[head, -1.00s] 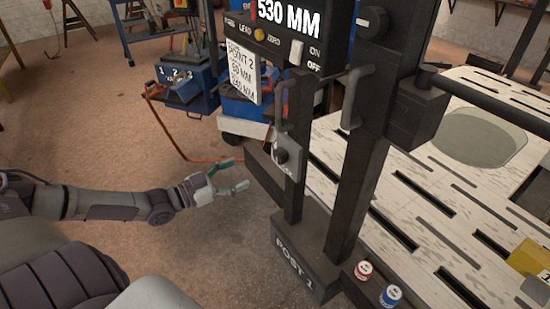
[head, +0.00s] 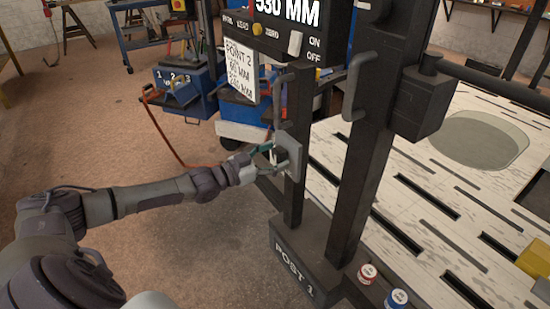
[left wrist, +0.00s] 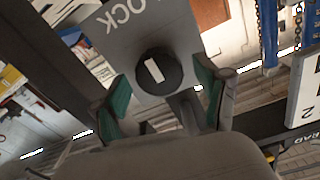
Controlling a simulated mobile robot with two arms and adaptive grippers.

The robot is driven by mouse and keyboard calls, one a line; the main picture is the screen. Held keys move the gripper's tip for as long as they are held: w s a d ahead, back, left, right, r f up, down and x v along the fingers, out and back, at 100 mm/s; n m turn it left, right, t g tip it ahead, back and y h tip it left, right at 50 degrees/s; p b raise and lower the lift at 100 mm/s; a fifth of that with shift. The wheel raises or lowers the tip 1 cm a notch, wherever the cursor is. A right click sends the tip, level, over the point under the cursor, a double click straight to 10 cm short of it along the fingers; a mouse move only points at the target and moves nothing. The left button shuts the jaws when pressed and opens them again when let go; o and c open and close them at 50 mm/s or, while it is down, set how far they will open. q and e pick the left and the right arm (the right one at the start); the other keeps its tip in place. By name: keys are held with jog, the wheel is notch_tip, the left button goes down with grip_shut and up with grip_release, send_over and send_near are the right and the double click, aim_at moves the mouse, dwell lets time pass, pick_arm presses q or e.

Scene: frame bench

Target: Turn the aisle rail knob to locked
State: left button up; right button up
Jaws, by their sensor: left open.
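The knob (left wrist: 158,72) is a round black dial with a white pointer bar, on a grey plate (left wrist: 172,22) with partly visible lettering that reads "OCK". In the left wrist view the pointer stands nearly upright, leaning slightly left. In the head view the plate (head: 291,152) is on the near black upright, and the fingers largely hide the knob. My left gripper (head: 274,160) is at the plate. Its green-padded fingers are open, one on each side of the knob, with gaps still visible in the left wrist view. My right gripper is not in view.
The post base (head: 297,262) marked "POST 1" stands below. A readout box (head: 290,32) with a hanging paper card (head: 241,70) is above the plate. Red (head: 367,273) and blue (head: 397,298) capped items sit right of the base. A slotted table (head: 425,185) lies behind the post.

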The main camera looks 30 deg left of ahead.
pick_arm(q)
jog(key=shift+w, duration=0.2)
jog(key=shift+d, duration=0.1)
jog(key=c, duration=1.2)
